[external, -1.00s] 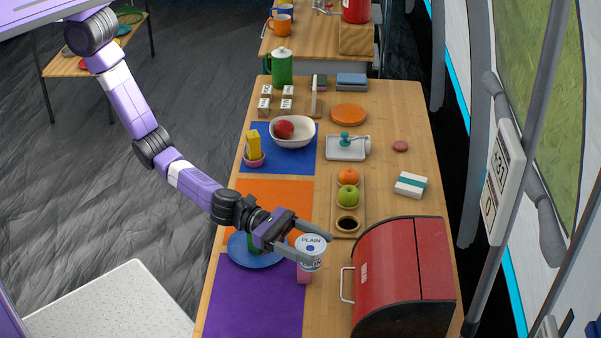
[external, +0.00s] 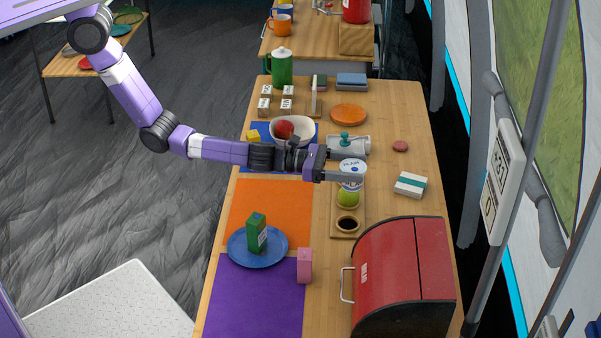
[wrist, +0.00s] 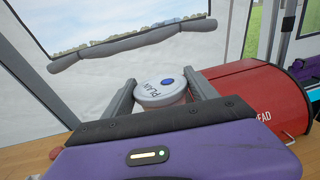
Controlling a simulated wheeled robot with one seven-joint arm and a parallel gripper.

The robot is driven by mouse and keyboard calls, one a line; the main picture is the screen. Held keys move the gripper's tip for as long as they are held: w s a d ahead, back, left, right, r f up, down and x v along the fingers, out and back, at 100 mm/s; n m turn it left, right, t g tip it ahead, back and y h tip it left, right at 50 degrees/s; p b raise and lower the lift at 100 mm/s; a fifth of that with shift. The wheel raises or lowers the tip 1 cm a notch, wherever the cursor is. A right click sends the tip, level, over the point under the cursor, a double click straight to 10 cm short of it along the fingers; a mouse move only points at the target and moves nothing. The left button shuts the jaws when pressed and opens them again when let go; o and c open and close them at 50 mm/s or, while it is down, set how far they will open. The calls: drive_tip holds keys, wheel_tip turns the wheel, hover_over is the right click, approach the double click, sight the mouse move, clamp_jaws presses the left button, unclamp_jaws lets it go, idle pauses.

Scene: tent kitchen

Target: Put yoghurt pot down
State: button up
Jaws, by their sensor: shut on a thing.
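The yoghurt pot (external: 352,166) is white with a lid marked PLAIN and a blue dot. My gripper (external: 345,177) is shut on it and holds it in the external view over the wooden tray (external: 334,225). The pot overlaps the green apple (external: 348,198) in that view and hides its upper part and the orange behind it. In the wrist view the pot's lid (wrist: 161,94) shows between the two fingers. I cannot tell how high the pot is above the table.
A red bread bin (external: 385,280) stands at the front right. A white-and-teal box (external: 411,185) lies right of the pot. A blue plate (external: 270,262) holds a green carton (external: 256,233), beside a pink box (external: 304,265). The orange mat (external: 270,205) is mostly clear.

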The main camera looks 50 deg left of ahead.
drive_tip(key=w+a, duration=0.4)
drive_tip(key=shift+n+t, duration=0.3)
drive_tip(key=f+b, duration=0.7)
drive_tip(key=f, duration=0.2)
drive_tip(key=f+b, duration=0.8)
drive_tip(key=f, duration=0.2)
drive_tip(key=shift+s+d, duration=0.2)
drive_tip(key=o, duration=1.5)
drive_tip(key=shift+f, duration=0.1)
drive_tip(key=shift+r, duration=0.25)
drive_tip(key=p+v, duration=0.3)
drive_tip(key=v, duration=0.9)
drive_tip(key=shift+s+r, duration=0.1)
